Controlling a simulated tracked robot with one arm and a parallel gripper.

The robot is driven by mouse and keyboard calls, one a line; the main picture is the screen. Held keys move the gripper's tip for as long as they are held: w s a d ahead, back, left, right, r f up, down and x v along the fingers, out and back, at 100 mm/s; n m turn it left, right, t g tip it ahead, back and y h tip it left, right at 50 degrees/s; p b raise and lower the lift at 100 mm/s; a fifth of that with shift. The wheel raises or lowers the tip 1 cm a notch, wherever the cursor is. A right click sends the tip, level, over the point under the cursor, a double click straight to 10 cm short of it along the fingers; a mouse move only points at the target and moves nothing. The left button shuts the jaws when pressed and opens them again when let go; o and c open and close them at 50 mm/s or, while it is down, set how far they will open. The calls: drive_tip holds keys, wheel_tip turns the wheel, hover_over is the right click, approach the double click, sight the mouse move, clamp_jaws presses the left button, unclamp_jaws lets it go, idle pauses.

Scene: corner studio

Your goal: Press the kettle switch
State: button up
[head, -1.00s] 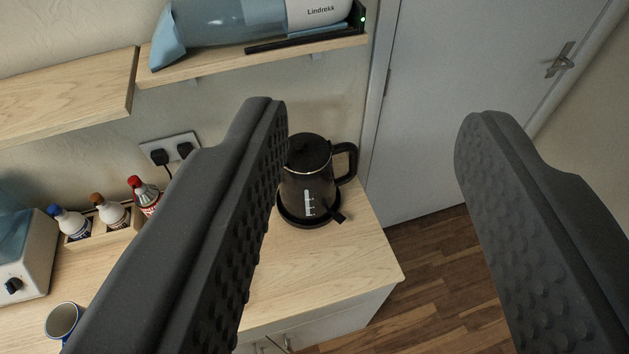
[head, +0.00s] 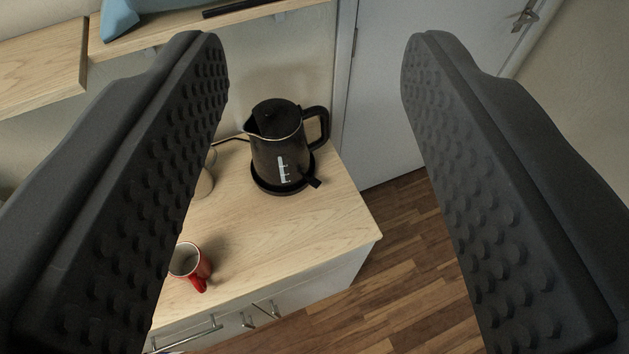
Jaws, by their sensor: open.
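A black kettle (head: 275,150) stands upright on its round base at the right part of the wooden counter. Its handle (head: 318,124) points right, and a pale level gauge shows on its front. A small black switch lever (head: 314,183) sticks out at the lower right of the kettle, near the base. My gripper (head: 312,45) is open and empty, with one finger at each side of the view. The kettle shows between the fingers, farther off; neither finger appears to touch it.
A red mug (head: 190,266) stands near the counter's (head: 270,235) front edge, left of the kettle. Another vessel (head: 205,178) is partly hidden behind the left finger. A wooden shelf (head: 180,33) hangs above. A door (head: 410,120) and open wooden floor (head: 405,255) lie right.

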drive_tip(key=shift+w, duration=0.2)
drive_tip(key=c, duration=0.9)
drive_tip(key=shift+w+a+f, duration=0.1)
drive_tip(key=shift+w+f, duration=0.05)
drive_tip(key=shift+w, duration=0.2)
clamp_jaws()
drive_tip(key=w+a+f+m+g+y+p, duration=0.1)
drive_tip(key=w+f+m+g+p, duration=0.15)
drive_tip(key=w+f+m, duration=0.65)
drive_tip(key=w+a+f+m+g+y+p, duration=0.15)
drive_tip(key=w+f+m+g, duration=0.25)
drive_tip(key=w+f, duration=0.9)
drive_tip(key=w+d+f+m+g+p, duration=0.1)
drive_tip(key=f+m, duration=0.4)
drive_tip(key=f, duration=0.5)
drive_tip(key=w+d+f+m+g+p, duration=0.2)
drive_tip(key=w+f+m+g, duration=0.1)
drive_tip(key=f, duration=0.7)
drive_tip(key=w+d+f+m+g+p, duration=0.2)
drive_tip(key=w+f+m, duration=0.2)
drive_tip(key=f, duration=0.7)
drive_tip(key=shift+w+m+g+h, duration=0.2)
drive_tip(key=shift+m+g+h, duration=0.15)
drive_tip(key=shift+m, duration=1.05)
